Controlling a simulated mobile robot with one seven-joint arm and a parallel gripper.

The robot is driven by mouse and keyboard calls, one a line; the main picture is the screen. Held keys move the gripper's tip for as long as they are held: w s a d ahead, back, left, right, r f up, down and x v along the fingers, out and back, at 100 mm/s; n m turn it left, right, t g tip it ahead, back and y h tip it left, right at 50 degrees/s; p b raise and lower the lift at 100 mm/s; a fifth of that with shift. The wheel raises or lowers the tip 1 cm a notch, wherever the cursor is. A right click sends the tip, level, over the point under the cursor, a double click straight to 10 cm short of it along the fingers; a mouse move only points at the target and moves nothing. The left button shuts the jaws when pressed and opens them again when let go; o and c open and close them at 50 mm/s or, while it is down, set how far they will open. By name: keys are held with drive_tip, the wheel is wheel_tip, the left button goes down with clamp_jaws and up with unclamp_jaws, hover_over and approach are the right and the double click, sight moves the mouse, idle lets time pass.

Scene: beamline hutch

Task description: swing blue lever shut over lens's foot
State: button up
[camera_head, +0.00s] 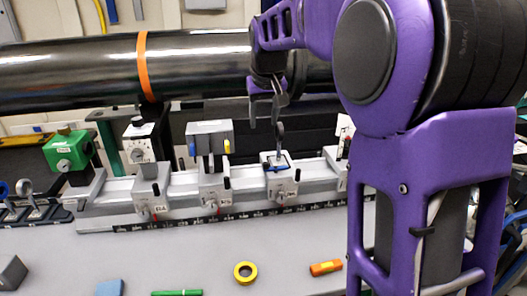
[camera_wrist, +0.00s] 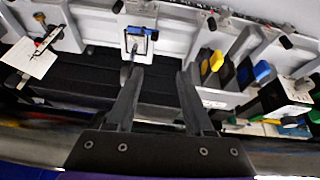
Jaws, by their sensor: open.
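The lens (camera_head: 280,132) is a small dark ring on a stem, upright on a white-topped carrier (camera_head: 282,185) on the rail. The blue lever (camera_head: 286,168) is a thin blue frame at the carrier's top, around the base of the stem; I cannot tell how far it is swung. In the wrist view the blue lever (camera_wrist: 151,33) shows at top centre, beyond the fingertips. My gripper (camera_head: 266,114) is open and empty, fingers pointing down, above and slightly left of the lens. In the wrist view my gripper (camera_wrist: 157,72) has nothing between its fingers.
A grey block with blue and yellow knobs (camera_head: 210,135) stands on the neighbouring carrier to the left. A white unit (camera_head: 139,145) and a green unit (camera_head: 70,150) stand farther left. A black pipe (camera_head: 200,62) runs behind. Yellow tape (camera_head: 245,273) lies in front.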

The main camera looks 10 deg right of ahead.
drive_tip(key=d, duration=0.2)
approach(266, 163)
drive_tip(key=shift+m, duration=0.3)
drive_tip(key=x, duration=0.8)
drive_tip(key=shift+w+f, duration=0.2)
drive_tip(key=shift+g, duration=0.3)
clamp_jaws()
